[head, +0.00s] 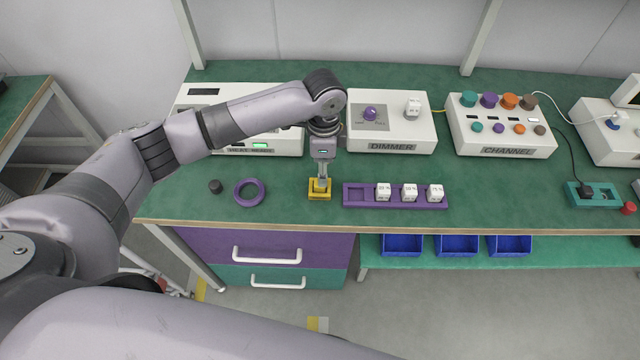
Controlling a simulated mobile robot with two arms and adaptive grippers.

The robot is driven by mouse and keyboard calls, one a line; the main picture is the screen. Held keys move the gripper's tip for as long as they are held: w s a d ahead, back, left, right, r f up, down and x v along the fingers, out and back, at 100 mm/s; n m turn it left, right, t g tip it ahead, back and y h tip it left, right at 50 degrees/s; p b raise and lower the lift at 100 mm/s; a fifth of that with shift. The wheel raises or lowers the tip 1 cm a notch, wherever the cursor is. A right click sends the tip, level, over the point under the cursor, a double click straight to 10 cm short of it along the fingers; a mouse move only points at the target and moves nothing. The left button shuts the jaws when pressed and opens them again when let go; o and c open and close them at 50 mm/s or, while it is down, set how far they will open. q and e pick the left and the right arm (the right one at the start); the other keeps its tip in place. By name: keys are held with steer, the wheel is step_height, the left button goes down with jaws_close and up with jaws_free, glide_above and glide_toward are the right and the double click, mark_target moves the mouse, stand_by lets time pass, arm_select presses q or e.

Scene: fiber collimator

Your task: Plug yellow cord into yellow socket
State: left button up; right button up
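A small yellow frame-like block (313,196) lies on the green bench, left of the purple tray; it may be the yellow socket, but its centre is hidden. My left gripper (322,187) points straight down over it, with the fingertips at or just above its middle. The gap between the fingers is too small to make out, and I cannot tell whether they hold anything. A short yellow cord (439,111) shows between the dimmer box and the channel box; most of it is hidden. My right gripper is not in view.
A purple tray (357,195) with white cubes lies just right of the gripper. A purple ring (249,192) and a dark knob (215,186) lie left. The dimmer box (390,134) and channel box (502,137) stand behind. A teal holder (575,195) is far right.

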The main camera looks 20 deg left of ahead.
arm_select(q)
steer(key=shift+s+f, duration=0.1)
steer(key=shift+f, duration=0.35)
steer(key=shift+d+f+p, duration=0.1)
steer(key=shift+f+p, duration=0.6)
steer(key=shift+f, duration=1.5)
steer(key=shift+c, duration=0.3)
steer(key=shift+s+f, duration=0.1)
steer(key=shift+s, duration=0.1)
steer(key=c, duration=1)
jaws_close()
steer(key=shift+w+r, duration=0.1)
steer(key=shift+r, duration=0.5)
step_height(320, 180, up, 19)
steer(key=b, duration=0.2)
